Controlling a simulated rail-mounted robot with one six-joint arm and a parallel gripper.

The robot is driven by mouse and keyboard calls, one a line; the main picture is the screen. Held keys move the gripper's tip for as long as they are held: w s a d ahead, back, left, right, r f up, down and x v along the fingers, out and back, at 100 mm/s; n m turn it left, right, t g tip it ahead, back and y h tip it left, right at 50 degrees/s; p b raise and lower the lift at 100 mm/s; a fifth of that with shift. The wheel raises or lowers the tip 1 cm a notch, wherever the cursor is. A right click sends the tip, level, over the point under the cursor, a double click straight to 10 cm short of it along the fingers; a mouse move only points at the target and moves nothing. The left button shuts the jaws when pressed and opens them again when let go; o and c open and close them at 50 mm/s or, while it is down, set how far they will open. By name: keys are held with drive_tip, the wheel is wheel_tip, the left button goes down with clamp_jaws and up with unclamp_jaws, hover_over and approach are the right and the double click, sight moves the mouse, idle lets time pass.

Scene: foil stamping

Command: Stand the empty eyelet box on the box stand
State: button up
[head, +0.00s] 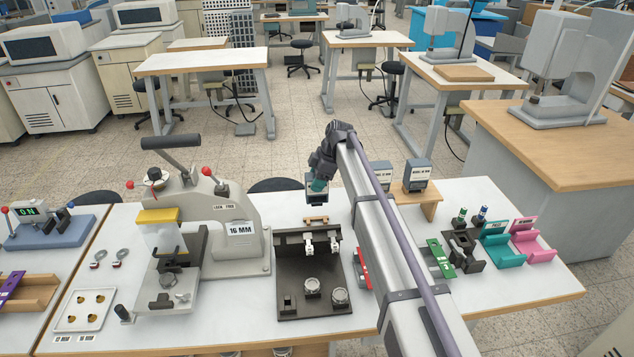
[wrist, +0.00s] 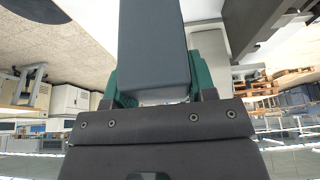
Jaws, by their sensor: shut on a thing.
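My gripper (head: 319,185) is shut on a dark grey box, the eyelet box (wrist: 155,50), above the back edge of the workbench. In the wrist view the box stands out between the teal fingers (wrist: 160,92). Its inside is hidden, so I cannot tell whether it is empty. The wooden box stand (head: 432,209) is at the back of the bench, right of my gripper and partly hidden by my arm. Two similar grey labelled boxes, a left one (head: 382,171) and a right one (head: 416,174), stand there. The held box is apart from the stand.
A large lever press (head: 230,225) marked 16 MM stands left of my gripper. A dark fixture plate (head: 312,291) lies in front. A green piece (head: 440,259), a teal holder (head: 502,250) and a pink holder (head: 532,244) are to the right. My arm crosses the bench.

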sight(317, 201)
wheel_tip(317, 201, down, 6)
drive_tip(key=b, duration=0.5)
drive_tip(key=shift+r+b, duration=0.1)
drive_tip(key=shift+b, duration=0.3)
drive_tip(key=shift+f+b, duration=1.65)
idle(0.6)
drive_tip(key=o, duration=1.2)
drive_tip(key=shift+c, duration=0.2)
drive_tip(key=shift+r, duration=0.1)
wheel_tip(317, 201, up, 10)
drive_tip(key=p, duration=1)
drive_tip(key=shift+r, duration=0.15)
drive_tip(key=shift+f, duration=0.2)
